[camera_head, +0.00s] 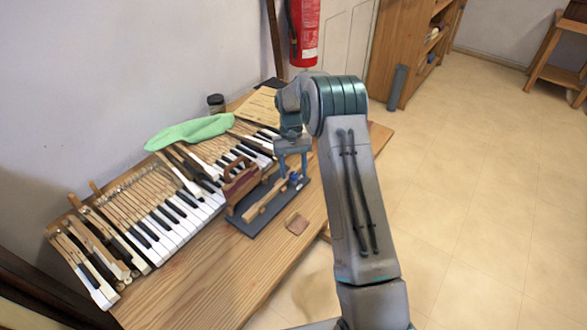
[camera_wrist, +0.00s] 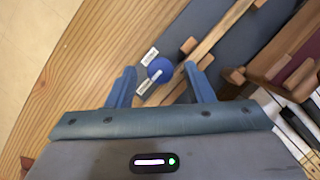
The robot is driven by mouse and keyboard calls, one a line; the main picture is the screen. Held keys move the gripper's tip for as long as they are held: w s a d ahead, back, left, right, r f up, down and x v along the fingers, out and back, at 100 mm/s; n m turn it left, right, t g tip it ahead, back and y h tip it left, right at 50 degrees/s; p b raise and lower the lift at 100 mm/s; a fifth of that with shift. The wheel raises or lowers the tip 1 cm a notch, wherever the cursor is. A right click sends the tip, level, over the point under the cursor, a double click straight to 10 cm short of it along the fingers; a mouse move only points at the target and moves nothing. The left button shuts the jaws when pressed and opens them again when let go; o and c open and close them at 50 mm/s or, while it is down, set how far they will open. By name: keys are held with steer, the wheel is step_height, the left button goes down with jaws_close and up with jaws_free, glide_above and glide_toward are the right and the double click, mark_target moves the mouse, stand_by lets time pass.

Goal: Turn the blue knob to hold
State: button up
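The blue knob (camera_wrist: 160,70) is a round cap on a dark grey base plate (camera_wrist: 236,52). A light pointer mark on it points toward the lower left. Two small white labels lie beside it, one at its upper left (camera_wrist: 150,56) and one at its lower left (camera_wrist: 145,86); their words are too small to read. My gripper (camera_wrist: 160,74) is open, its blue fingers on either side of the knob with gaps. In the head view my gripper (camera_head: 291,167) points down just above the knob (camera_head: 294,177). I cannot tell their exact heights.
Piano keys (camera_head: 165,230) and a green cloth (camera_head: 190,132) lie to the left. A small brown square (camera_head: 297,224) lies on the wooden bench (camera_head: 215,295).

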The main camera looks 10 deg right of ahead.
steer(key=v, duration=1.3)
steer(key=shift+w+r+b, duration=0.15)
steer(key=shift+r+b, duration=0.2)
steer(key=shift+r, duration=0.05)
